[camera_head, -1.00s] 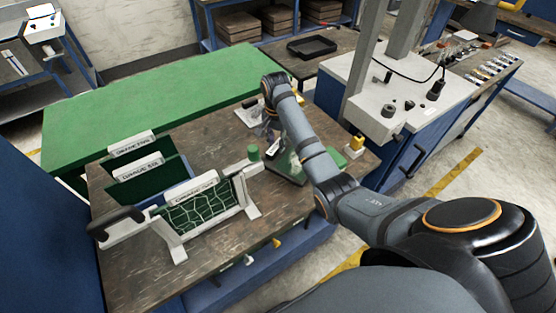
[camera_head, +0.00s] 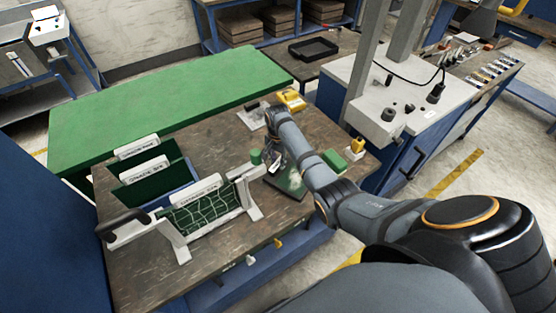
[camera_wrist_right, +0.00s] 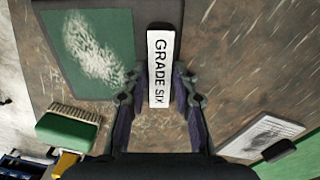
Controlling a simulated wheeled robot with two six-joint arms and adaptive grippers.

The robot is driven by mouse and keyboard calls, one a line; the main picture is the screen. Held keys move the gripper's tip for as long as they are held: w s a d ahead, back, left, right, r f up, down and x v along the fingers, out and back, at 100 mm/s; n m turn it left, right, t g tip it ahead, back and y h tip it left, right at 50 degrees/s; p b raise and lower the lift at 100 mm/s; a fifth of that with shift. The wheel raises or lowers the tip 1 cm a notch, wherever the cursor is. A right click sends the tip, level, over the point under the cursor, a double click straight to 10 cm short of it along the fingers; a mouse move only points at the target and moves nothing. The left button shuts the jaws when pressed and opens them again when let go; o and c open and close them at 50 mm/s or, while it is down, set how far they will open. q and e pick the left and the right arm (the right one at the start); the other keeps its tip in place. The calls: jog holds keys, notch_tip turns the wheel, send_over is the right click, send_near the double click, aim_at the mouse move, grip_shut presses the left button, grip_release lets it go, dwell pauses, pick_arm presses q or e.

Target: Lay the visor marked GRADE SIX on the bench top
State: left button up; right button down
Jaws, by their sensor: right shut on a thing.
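The visor marked GRADE SIX shows in the right wrist view as a white label strip (camera_wrist_right: 160,68), seen from above. My right gripper (camera_wrist_right: 158,88) is shut on it, a fingertip on each side of the strip. In the head view my right gripper (camera_head: 273,160) is low over the bench top (camera_head: 150,275), near its right part; the visor is mostly hidden there. I cannot tell whether the visor touches the bench. A green sheet (camera_head: 290,184) with a white smear lies flat beside the gripper; it also shows in the wrist view (camera_wrist_right: 92,45). My left gripper is not in view.
A green brush (camera_head: 334,162) and yellow item (camera_head: 358,146) are at the right. A yellow object (camera_head: 291,100) sits at the back.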

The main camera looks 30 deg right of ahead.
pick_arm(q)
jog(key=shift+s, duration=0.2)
pick_arm(e)
jog(key=shift+f, duration=0.1)
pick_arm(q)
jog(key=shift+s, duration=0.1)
pick_arm(e)
jog(key=c, duration=1.1)
grip_release()
jog(key=shift+o, duration=0.2)
pick_arm(q)
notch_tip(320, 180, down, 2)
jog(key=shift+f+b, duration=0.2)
jog(key=shift+b, duration=0.95)
pick_arm(e)
notch_tip(320, 180, up, 12)
